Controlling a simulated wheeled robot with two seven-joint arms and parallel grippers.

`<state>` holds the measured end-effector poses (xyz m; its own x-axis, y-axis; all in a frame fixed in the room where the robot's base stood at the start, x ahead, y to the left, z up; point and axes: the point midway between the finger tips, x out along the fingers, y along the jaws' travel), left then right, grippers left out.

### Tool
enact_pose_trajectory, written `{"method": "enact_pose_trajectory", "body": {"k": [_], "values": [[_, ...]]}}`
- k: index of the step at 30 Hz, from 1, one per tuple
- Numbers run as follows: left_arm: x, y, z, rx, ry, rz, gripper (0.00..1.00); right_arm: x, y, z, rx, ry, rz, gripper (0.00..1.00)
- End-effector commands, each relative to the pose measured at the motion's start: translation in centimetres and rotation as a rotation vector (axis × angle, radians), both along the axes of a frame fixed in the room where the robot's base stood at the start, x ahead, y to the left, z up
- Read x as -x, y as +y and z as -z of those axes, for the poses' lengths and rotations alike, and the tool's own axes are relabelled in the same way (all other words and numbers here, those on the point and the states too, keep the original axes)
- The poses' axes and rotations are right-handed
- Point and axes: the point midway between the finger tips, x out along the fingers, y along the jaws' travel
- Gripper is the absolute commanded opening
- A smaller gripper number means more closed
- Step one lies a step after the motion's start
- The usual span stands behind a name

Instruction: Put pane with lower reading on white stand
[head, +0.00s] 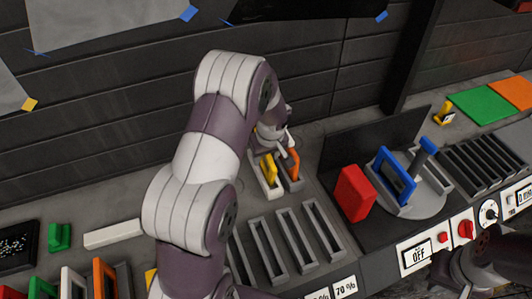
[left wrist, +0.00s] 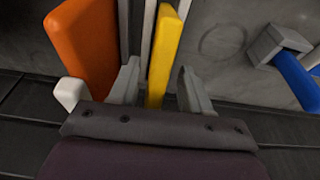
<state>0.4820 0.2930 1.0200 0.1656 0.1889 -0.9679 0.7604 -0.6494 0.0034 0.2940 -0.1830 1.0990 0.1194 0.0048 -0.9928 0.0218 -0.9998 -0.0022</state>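A yellow-framed pane (head: 268,168) stands upright in the white stand (head: 271,190) near the back wall. An orange-framed pane (head: 293,165) stands beside it in a grey stand (head: 294,184). My left gripper (head: 276,143) is at the yellow pane. In the left wrist view its fingers (left wrist: 160,88) are apart, one on each side of the yellow pane (left wrist: 163,50), with gaps showing. The orange pane (left wrist: 85,45) is left of the fingers there. A blue-framed pane (head: 394,177) stands on a round grey holder (head: 428,196). My right arm shows at the lower right; its fingertips are unclear.
A red block (head: 354,193) stands beside the holder. The nearby display (head: 416,254) reads OFF. Empty grey slots (head: 268,250) lie in front, with a "70 %" label (head: 345,287). More coloured frames (head: 105,277) are at the lower left. My left arm hides part of the bench.

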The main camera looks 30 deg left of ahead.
Motion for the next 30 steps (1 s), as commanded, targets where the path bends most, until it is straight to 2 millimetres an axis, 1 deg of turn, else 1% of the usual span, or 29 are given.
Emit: {"method": "enact_pose_trajectory", "body": {"k": [7, 10, 11, 14, 18, 21, 25, 26, 28, 29, 30], "values": [[-0.2, 0.0, -0.3, -0.001, -0.006, 0.001, 0.47, 0.0, 0.0, 0.0, 0.000, 0.000, 0.000, 0.00], [-0.1, -0.1, -1.1, -0.002, -0.010, 0.000, 0.47, 0.0, 0.0, 0.2, 0.000, 0.000, 0.000, 0.00], [-0.1, -0.2, -1.6, -0.002, -0.011, 0.000, 0.47, 0.0, 0.0, 0.3, 0.000, 0.000, 0.000, 0.00], [0.3, -0.7, -3.9, -0.002, -0.014, 0.000, 0.47, 0.0, 0.0, 0.7, 0.000, 0.000, 0.000, 0.00], [0.9, -1.4, -7.6, -0.003, -0.014, 0.001, 0.47, 0.0, 0.0, 1.2, 0.000, 0.000, 0.000, 0.00], [1.4, -1.9, -9.7, -0.002, -0.012, 0.001, 0.47, 0.0, 0.0, 1.4, 0.000, 0.000, 0.000, 0.00], [1.8, -2.2, -11.4, -0.002, -0.008, 0.004, 0.47, 0.0, 0.0, 1.6, 0.000, 0.000, 0.000, 0.00], [2.1, -2.5, -11.5, -0.001, -0.004, 0.019, 0.47, 0.0, 0.0, 1.6, 0.000, 0.000, 0.000, 0.00], [3.7, -3.8, -11.2, 0.011, 0.020, 0.114, 0.47, 0.0, 0.0, 1.6, 0.000, 0.000, 0.000, 0.00], [4.9, -4.7, -10.8, 0.020, 0.035, 0.184, 0.47, 0.0, 0.0, 1.6, 0.000, 0.000, 0.000, 0.00], [6.8, -6.0, -10.1, 0.030, 0.055, 0.293, 0.47, 0.0, 0.0, 1.6, 0.000, 0.000, 0.000, 0.00]]}}
